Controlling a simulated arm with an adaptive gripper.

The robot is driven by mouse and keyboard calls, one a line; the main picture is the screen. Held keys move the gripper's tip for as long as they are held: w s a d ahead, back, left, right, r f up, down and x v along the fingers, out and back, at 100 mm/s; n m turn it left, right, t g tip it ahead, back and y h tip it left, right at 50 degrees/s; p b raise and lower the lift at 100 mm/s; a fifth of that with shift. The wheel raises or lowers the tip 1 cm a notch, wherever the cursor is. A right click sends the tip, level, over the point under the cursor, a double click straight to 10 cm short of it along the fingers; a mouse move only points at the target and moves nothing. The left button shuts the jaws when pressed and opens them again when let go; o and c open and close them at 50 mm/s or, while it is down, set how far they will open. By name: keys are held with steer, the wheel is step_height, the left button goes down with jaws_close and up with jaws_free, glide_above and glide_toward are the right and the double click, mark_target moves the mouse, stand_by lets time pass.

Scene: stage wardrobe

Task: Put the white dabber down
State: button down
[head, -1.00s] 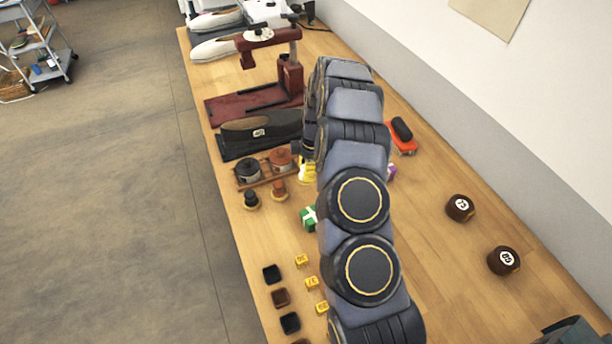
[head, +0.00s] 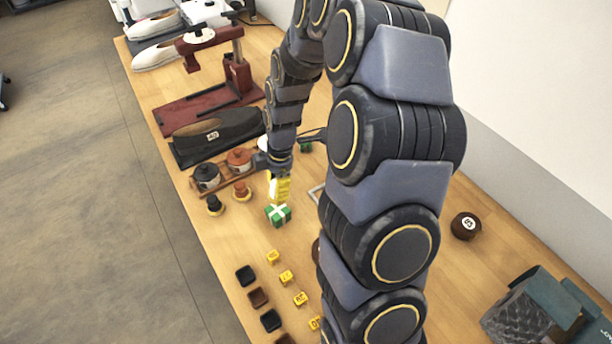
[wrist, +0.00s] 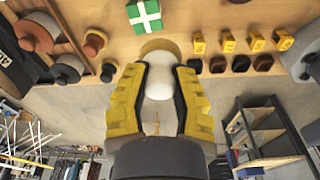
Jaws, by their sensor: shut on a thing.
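The white dabber (wrist: 158,82) is between the yellow fingers of my gripper (wrist: 160,90) in the wrist view. Its white knob is gripped, and a tan round base shows beyond it. In the head view my gripper (head: 279,188) points down beside the green box with a white cross (head: 279,215), and little of the dabber shows. Whether its base touches the table (head: 222,262) is unclear. A black dabber (head: 214,205) and a brown dabber (head: 242,191) stand on the table to the left of my gripper.
A dark-lidded pot (head: 206,176) and an orange-lidded pot (head: 240,160) sit on a wooden rack left of my gripper. Several yellow cubes (head: 285,277) and dark blocks (head: 258,297) lie nearer. A black shoe (head: 216,134) lies behind. My arm hides the right-middle table.

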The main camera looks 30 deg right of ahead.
steer(key=s+d+m+t, duration=0.1)
steer(key=s+d+m, duration=0.9)
steer(key=d, duration=0.4)
steer(key=shift+n+h, duration=0.3)
steer(key=shift+n, duration=0.2)
steer(key=w+d+f, duration=0.2)
steer(key=d+f, duration=0.1)
steer(key=w+d+f, duration=0.6)
steer(key=d, duration=0.1)
steer(key=shift+w+f, duration=0.1)
steer(key=shift+d+f, duration=0.2)
steer(key=shift+f, duration=1.5)
steer(key=c, duration=1)
jaws_free()
steer(key=shift+f, duration=0.1)
steer(key=shift+o, duration=0.2)
